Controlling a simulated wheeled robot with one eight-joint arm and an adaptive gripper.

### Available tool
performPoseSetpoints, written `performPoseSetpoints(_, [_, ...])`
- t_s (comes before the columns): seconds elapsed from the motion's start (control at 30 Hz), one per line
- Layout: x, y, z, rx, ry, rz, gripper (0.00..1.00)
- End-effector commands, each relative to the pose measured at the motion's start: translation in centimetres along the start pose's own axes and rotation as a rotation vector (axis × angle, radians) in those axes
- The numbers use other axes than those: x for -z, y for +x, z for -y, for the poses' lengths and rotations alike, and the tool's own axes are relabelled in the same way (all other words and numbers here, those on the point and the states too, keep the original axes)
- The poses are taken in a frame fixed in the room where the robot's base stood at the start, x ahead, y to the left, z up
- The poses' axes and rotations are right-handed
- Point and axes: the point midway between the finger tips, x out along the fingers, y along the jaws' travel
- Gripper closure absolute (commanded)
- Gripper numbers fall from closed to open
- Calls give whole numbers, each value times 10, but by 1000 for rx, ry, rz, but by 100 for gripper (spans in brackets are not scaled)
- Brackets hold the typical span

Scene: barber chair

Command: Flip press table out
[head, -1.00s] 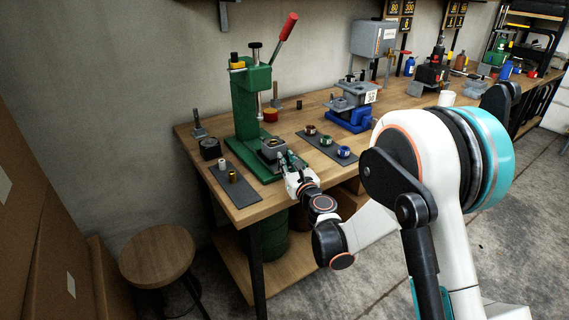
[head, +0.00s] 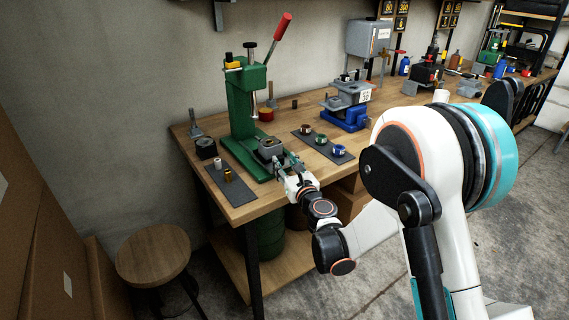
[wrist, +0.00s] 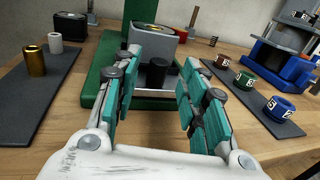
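The green press (head: 246,108) with a raised red-handled lever (head: 282,26) stands on the near end of the bench. A short black knob (wrist: 158,72) stands just in front of this block. My gripper (head: 281,163) is at the front of the press. In the wrist view my gripper (wrist: 158,80) is open, with the teal-padded fingers on either side of the knob and visible gaps to it.
A dark mat with brass and white bushings (wrist: 36,60) lies left of the press. Another mat with several coloured rings (wrist: 280,107) lies right. A blue-and-grey vise (head: 346,108) stands behind that mat. A wooden stool (head: 152,254) is on the floor at left.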

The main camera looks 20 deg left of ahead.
Motion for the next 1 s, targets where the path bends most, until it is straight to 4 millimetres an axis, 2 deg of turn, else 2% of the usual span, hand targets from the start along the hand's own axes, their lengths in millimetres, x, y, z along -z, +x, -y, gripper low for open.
performPoseSetpoints(0.3, [0,-64,0,0,0,0,60])
performPoseSetpoints(0.5, [0,-94,1,1,0,0,60])
performPoseSetpoints(0.7, [0,-106,0,1,0,0,60])
performPoseSetpoints(1.0, [0,-106,0,0,0,0,60])
